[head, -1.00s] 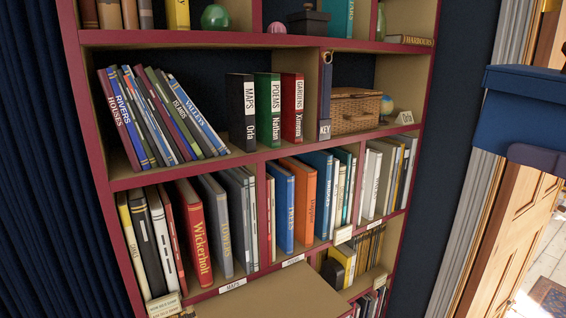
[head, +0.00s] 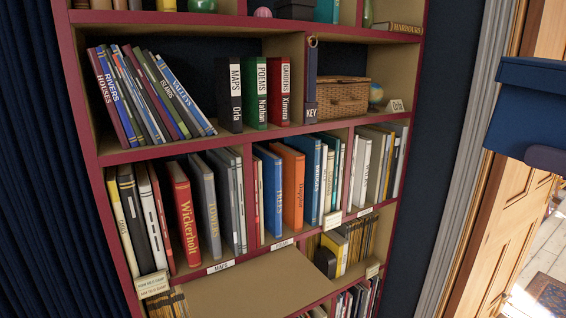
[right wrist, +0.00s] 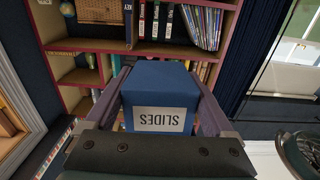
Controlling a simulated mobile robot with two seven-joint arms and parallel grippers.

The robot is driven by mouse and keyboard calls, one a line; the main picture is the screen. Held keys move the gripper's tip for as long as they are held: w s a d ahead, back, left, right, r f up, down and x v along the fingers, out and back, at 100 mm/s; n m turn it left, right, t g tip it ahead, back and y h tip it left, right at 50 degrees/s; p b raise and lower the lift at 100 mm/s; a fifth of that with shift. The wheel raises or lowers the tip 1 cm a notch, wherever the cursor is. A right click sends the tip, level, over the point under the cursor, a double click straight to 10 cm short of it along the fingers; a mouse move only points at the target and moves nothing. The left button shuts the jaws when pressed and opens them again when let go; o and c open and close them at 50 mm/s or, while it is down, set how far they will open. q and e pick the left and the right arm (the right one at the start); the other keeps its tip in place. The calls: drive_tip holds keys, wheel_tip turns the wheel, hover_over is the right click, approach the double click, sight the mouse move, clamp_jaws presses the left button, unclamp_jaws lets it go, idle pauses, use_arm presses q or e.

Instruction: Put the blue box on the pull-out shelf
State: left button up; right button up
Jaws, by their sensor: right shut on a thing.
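The blue box (head: 546,108) is at the right edge of the head view, partly cut off, held in the air in front of the doorway. My right gripper (head: 546,158) shows only as a dark purple part at its underside. In the right wrist view my right gripper (right wrist: 157,108) has a finger on each side of the blue box (right wrist: 158,78), whose white label reads SLIDES upside down. The pull-out shelf (head: 255,285) is a bare tan board low in the bookcase, below the row with the red Wickerholt book. The box is well right of it. My left gripper is out of view.
The bookcase (head: 290,138) has maroon edges and crowded rows of books. A wicker basket (head: 342,97) and a small globe (head: 376,92) stand on an upper shelf. Small label cards (head: 152,284) stick out at shelf edges. A wooden door (head: 500,210) is at the right.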

drive_tip(key=s+a+r+n+g+y, duration=0.4)
drive_tip(key=s+a+n+g+y, duration=0.15)
drive_tip(key=a, duration=0.35)
use_arm(q)
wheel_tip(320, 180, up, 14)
drive_tip(key=p, duration=1.4)
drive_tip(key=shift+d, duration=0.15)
use_arm(e)
wheel_tip(320, 180, up, 10)
drive_tip(key=shift+r+y, duration=0.15)
drive_tip(key=shift+y, duration=0.3)
drive_tip(key=shift+a, duration=0.1)
